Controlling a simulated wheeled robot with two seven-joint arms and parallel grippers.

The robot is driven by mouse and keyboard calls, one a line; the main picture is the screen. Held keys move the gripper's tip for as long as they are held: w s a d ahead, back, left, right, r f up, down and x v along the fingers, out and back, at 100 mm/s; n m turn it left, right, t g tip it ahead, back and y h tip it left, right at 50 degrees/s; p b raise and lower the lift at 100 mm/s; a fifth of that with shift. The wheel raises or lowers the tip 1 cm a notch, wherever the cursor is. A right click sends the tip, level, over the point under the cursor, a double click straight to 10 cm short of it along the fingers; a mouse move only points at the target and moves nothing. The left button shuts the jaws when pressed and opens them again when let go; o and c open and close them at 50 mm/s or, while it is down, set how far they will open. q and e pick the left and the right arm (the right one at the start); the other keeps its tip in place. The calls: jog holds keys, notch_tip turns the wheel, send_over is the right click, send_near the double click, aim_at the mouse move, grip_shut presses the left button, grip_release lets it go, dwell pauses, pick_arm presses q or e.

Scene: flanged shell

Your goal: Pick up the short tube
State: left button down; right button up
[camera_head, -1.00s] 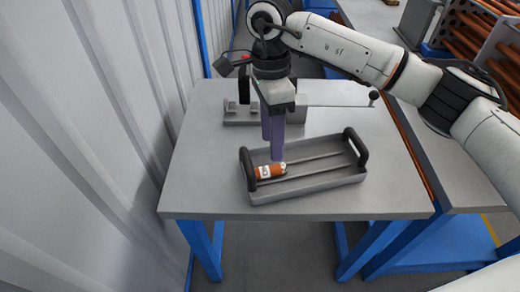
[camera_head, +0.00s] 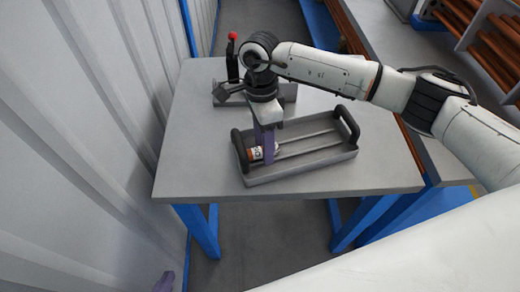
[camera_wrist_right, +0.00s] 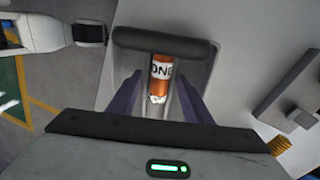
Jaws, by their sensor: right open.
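The short tube (camera_head: 255,153) is orange with a white label and lies at the left end of the grey tray (camera_head: 305,168). In the right wrist view the tube (camera_wrist_right: 161,70) lies lengthwise between the fingers, with its pale end toward me. My right gripper (camera_head: 265,150) points down at the tube; its purple fingers hide part of it. In the right wrist view the right gripper (camera_wrist_right: 160,88) is open, one finger on each side of the tube with gaps showing. Only a purple tip of my left gripper (camera_head: 165,282) shows at the bottom edge.
The tray has a dark handle at each end; the left one (camera_wrist_right: 165,42) is close beyond the fingers. A grey fixture (camera_head: 290,92) with a red-knobbed lever (camera_head: 232,50) stands behind on the table (camera_head: 385,175). A corrugated wall (camera_head: 70,130) is at left.

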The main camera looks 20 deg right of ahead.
grip_shut()
jog(key=shift+s, duration=0.1)
dwell(1.3)
